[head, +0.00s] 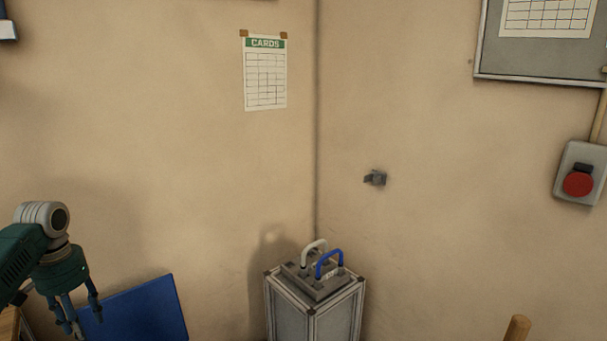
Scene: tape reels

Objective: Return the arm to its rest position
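My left arm comes in at the lower left edge. Its green and grey gripper (80,322) points down in front of the wall and a blue panel (145,312). Its fingers are spread apart with a gap between them, and nothing shows between them. The lowest fingertips are close to the bottom edge of the view. My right gripper is not in view.
A grey metal-framed stand (312,318) in the corner carries two handles, one white (314,243) and one blue (329,255). A wooden rod end (517,328) shows at the bottom right. A red button box (578,180) and small bracket (375,178) are on the right wall.

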